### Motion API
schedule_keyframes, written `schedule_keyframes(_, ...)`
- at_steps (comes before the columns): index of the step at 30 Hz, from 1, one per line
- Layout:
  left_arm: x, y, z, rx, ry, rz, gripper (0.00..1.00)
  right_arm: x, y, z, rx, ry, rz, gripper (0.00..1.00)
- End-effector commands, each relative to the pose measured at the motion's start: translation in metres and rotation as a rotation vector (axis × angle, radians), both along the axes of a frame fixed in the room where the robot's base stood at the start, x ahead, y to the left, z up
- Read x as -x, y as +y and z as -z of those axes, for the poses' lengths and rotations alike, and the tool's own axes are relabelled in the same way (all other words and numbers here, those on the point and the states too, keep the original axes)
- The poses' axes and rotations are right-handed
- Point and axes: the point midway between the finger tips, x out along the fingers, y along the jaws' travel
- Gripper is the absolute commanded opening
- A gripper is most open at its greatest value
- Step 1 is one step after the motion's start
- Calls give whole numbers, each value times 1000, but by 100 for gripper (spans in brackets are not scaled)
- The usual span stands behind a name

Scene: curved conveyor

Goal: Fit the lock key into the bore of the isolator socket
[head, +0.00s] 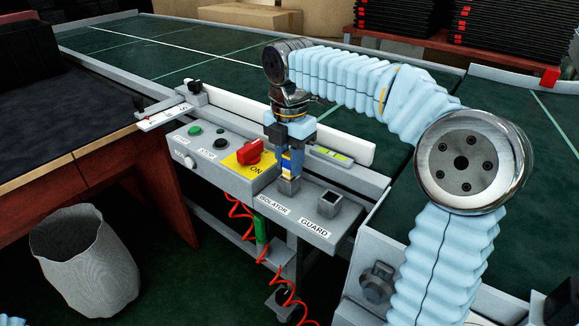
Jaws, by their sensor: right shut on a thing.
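My right gripper (291,165) points down over the grey control panel and is shut on the lock key (287,162), of which a small yellow and white part shows between the dark blue fingers. The isolator socket (289,186), a grey square block behind the ISOLATOR label, is directly below the fingertips. The key's lower end and the bore are hidden, so I cannot tell whether the key is in the bore or just above it. My left gripper is not in view.
A similar grey GUARD socket (328,204) with a dark square opening stands to the right. A red switch (249,152) on a yellow plate is to the left. A spirit level (331,155) lies behind. A red coiled cord (238,207) hangs below. A bin (85,262) stands at lower left.

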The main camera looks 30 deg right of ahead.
Motion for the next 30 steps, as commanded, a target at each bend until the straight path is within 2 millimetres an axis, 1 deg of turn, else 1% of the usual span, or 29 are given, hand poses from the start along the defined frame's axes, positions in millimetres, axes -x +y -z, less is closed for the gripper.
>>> schedule_keyframes(5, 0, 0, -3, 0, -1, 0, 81, 0, 0, -3, 0, -1, 0, 0)
schedule_keyframes(9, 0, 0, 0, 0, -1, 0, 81, 0, 0, 1, 0, -1, 0, 0)
schedule_keyframes(10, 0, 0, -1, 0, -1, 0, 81, 0, 0, 1, 0, -1, 0, 30)
schedule_keyframes(14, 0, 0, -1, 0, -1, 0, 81, 0, 0, 1, 0, -1, 0, 50)
schedule_keyframes(15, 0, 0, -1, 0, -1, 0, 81, 0, 0, 1, 0, 0, 0, 53)
schedule_keyframes(22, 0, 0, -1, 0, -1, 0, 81, 0, 0, 0, 0, 0, 0, 53)
schedule_keyframes(25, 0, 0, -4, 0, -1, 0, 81, 0, 0, -5, 0, -1, 0, 53)
schedule_keyframes(28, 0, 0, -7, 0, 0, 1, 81, -1, 0, -20, 0, -3, 0, 53)
schedule_keyframes(30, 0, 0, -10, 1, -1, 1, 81, -1, 1, -35, -1, -4, 0, 53)
